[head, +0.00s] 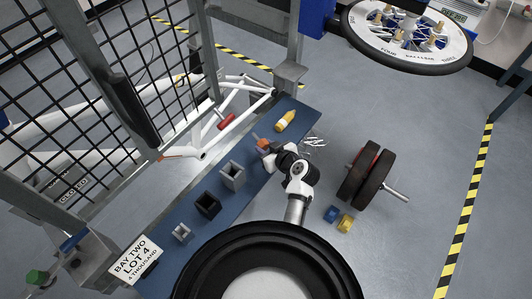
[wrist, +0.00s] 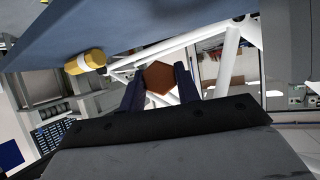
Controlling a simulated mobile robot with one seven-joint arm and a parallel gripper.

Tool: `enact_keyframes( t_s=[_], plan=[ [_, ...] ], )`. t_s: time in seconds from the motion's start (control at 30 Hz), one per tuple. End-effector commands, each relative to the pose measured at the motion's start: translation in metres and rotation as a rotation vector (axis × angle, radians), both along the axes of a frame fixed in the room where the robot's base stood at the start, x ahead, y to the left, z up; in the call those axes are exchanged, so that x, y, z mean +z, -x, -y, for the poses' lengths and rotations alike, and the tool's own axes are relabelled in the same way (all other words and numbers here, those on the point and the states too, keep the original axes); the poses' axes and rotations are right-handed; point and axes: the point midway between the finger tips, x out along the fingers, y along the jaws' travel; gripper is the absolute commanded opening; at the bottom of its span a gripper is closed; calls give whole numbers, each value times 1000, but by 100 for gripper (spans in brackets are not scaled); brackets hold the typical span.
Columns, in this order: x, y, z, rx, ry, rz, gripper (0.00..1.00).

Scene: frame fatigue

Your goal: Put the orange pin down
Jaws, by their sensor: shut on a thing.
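The orange pin (head: 262,143) is at the end of my gripper (head: 266,148), over the right edge of the blue bench (head: 222,213) in the head view. In the wrist view, the pin (wrist: 159,77) shows as an orange-brown hexagonal end between the two dark fingers of my gripper (wrist: 160,88). The gripper is shut on it. The rest of the pin is mostly hidden. I cannot tell whether the pin touches the bench.
A yellow cylinder (head: 285,121) lies on the bench beyond the pin. Grey (head: 232,176) and black (head: 207,205) square holders stand nearer. A white bicycle frame (head: 205,142) and black mesh gate (head: 60,75) are at left. Dark wheels (head: 366,176) stand on the floor at right.

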Motion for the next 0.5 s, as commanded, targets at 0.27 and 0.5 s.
enact_keyframes(
  t_s=[0.27,0.5],
  plan=[
    [-30,0,0,0,-1,-3,5],
    [-46,0,0,0,1,2,5]
  ],
)
